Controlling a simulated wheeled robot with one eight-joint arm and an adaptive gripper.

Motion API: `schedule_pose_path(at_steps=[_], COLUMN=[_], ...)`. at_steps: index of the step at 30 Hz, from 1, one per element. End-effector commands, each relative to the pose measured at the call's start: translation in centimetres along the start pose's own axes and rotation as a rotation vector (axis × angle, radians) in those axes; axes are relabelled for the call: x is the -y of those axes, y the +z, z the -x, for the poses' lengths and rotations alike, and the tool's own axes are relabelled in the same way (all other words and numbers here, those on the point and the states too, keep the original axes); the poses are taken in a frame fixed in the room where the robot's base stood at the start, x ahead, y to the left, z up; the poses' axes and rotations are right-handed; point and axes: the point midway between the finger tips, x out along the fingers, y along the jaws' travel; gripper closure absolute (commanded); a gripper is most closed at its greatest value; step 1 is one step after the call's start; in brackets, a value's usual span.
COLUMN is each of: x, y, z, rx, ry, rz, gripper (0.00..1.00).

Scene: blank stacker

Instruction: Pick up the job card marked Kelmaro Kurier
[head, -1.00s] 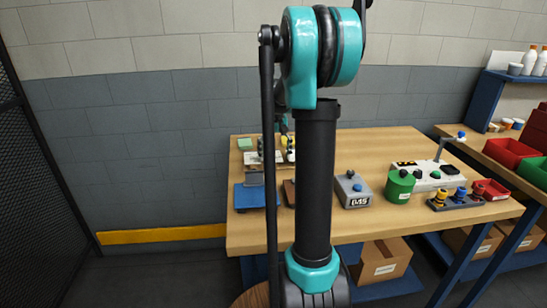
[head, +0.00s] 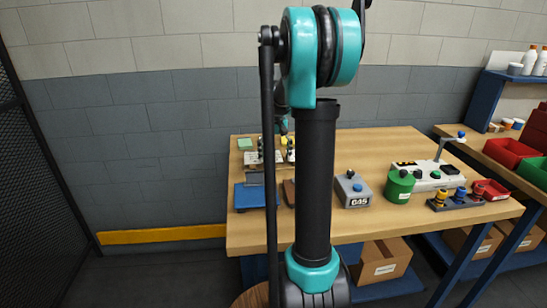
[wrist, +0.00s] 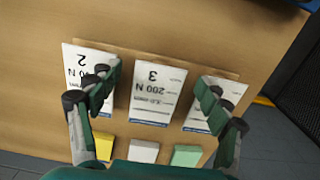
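Three white cards lie side by side on a thin wooden board (wrist: 230,73) in the wrist view, their print upside down. The middle card (wrist: 157,95) reads "3" and "200 N". The left card (wrist: 78,58) shows "2" and part of a number with "N". The right card (wrist: 228,92) is largely covered by a finger. The smaller print is too small to read, so I cannot tell which is Kelmaro Kurier. My gripper (wrist: 157,84) is open, its fingers on either side of the middle card with nothing visibly held. In the head view my arm hides much of this area.
Yellow (wrist: 103,146), white (wrist: 143,151) and green (wrist: 186,155) blocks lie in a row by the cards. On the bench (head: 400,218) stand a blue-based device (head: 249,196), a grey box (head: 352,190), a green canister (head: 399,186) and a red tray (head: 494,190).

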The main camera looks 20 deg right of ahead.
Motion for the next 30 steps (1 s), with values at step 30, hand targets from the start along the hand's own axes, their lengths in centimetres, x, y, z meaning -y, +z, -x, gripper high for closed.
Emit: schedule_pose_path(at_steps=[30], x=[0.0], y=[0.0], z=[4.5], rx=[0.0], ry=[0.0], rz=[0.0], gripper=[0.61])
